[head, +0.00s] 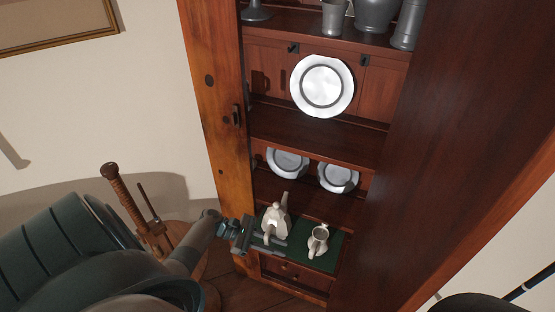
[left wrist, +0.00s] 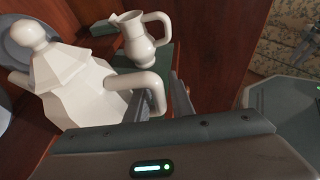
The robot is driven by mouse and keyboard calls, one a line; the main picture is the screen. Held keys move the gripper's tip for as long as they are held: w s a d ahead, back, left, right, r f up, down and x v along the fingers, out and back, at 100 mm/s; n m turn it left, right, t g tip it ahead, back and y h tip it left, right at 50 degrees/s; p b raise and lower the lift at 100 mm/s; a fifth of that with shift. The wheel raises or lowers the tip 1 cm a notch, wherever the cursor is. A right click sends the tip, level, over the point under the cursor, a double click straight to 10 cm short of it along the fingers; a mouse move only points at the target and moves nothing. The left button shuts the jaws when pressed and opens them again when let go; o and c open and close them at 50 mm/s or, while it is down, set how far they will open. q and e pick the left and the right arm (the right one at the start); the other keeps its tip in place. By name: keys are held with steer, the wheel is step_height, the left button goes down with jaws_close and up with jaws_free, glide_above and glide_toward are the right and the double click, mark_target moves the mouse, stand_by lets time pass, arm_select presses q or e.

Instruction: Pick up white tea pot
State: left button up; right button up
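The white teapot (head: 275,220) stands on a green mat (head: 327,262) on the cabinet's low shelf. In the left wrist view the teapot (left wrist: 72,80) fills the left side, its handle turned toward my gripper. My left gripper (head: 282,247) is in front of the teapot at handle height. Its two fingers (left wrist: 160,95) are apart, with the outer part of the handle between them; I cannot tell whether either finger touches it. My right gripper is not in view.
A white jug (head: 318,241) stands close right of the teapot; it also shows in the wrist view (left wrist: 138,40). Pewter plates (head: 287,163) lean behind on the shelf above. The cabinet's side post (head: 215,110) and open door (head: 450,120) flank the shelves.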

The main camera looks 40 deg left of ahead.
arm_select(q)
steer(key=shift+c, duration=0.7)
jaws_close()
stand_by(1.1)
